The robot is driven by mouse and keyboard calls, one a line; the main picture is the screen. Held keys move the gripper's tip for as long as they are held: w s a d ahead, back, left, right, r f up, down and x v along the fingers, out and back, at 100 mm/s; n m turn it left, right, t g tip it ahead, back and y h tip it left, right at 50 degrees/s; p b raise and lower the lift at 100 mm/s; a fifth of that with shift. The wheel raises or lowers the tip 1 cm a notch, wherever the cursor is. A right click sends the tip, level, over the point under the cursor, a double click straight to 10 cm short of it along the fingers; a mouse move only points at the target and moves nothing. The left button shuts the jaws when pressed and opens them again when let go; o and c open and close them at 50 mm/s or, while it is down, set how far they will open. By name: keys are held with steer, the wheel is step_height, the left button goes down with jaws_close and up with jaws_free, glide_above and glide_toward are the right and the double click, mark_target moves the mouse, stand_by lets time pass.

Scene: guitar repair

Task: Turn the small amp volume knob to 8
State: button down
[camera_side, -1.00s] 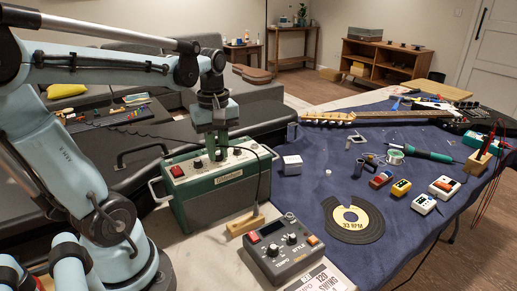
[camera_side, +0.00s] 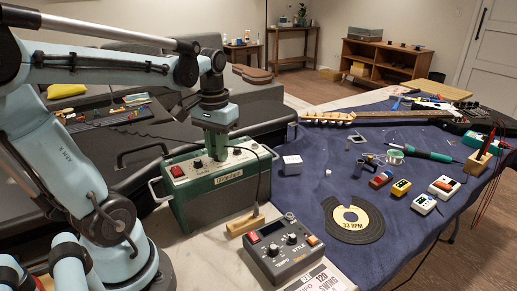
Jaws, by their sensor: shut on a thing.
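The small green amp (camera_side: 225,196) stands on the pale bench left of centre. Its top panel has a red switch (camera_side: 178,171) at the left and a dark knob (camera_side: 198,164) beside it. My gripper (camera_side: 218,154) points straight down onto the panel, right of that dark knob. Its fingers are shut, and the knob between them is mostly hidden. The knob's pointer and the numbers around it are too small or covered to read.
A grey pedal with knobs (camera_side: 284,249) stands in front. A blue mat (camera_side: 310,215) to the right holds a black record piece (camera_side: 353,221), small pedals and a soldering iron (camera_side: 427,153).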

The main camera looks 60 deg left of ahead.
steer(key=m, duration=1)
steer(key=shift+m, duration=2.1)
steer(key=c, duration=1)
jaws_free()
steer(key=shift+c, duration=0.2)
step_height(320, 180, up, 12)
